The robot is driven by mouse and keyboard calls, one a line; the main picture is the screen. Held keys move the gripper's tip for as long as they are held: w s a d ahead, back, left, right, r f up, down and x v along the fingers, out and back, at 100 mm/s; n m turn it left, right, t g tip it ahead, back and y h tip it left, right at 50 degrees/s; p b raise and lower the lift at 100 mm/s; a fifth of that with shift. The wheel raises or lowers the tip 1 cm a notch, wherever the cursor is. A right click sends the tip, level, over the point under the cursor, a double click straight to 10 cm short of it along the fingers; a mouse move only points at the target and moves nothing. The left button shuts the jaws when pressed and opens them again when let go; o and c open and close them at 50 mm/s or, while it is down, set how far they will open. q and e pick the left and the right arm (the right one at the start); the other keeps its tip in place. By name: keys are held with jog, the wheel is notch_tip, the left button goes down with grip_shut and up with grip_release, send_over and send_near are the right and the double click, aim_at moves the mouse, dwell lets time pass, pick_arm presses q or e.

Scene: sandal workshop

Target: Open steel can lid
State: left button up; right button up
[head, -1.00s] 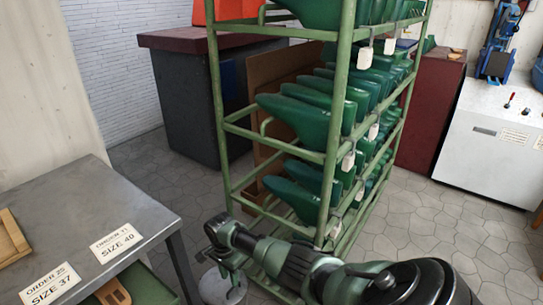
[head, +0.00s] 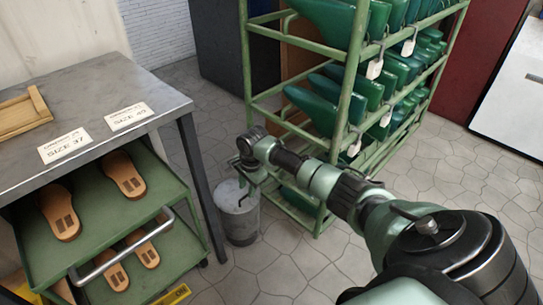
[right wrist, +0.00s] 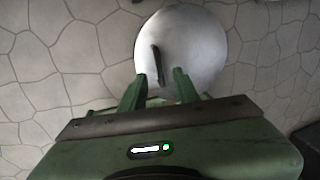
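The steel can (head: 241,222) stands on the stone floor between the grey table and the green rack. Its round lid (head: 232,193) is on top; in the right wrist view the lid (right wrist: 200,55) shows a dark bar handle (right wrist: 157,65). My right gripper (head: 250,177) is above the can in the head view. In the right wrist view its two green fingers (right wrist: 158,84) are apart, with nothing between them, and their tips are close to the near end of the handle. Whether they touch the lid cannot be told. My left gripper is not in view.
The grey table (head: 90,85) and green cart (head: 110,225) with sandal soles stand left of the can. The green rack (head: 355,100) with shoe lasts is close behind it to the right. Open floor (head: 440,170) lies at right.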

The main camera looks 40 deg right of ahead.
notch_tip(320, 180, up, 5)
jog(key=s+p, duration=0.1)
jog(key=p, duration=0.2)
jog(key=s+a+f+n+p, duration=0.2)
jog(key=s+f+n+p, duration=0.5)
jog(key=s+p, duration=0.6)
jog(key=shift+s+a+f+n+h+p, duration=0.3)
jog(key=shift+a+f+n+h+p, duration=0.1)
jog(key=shift+f+p, duration=0.55)
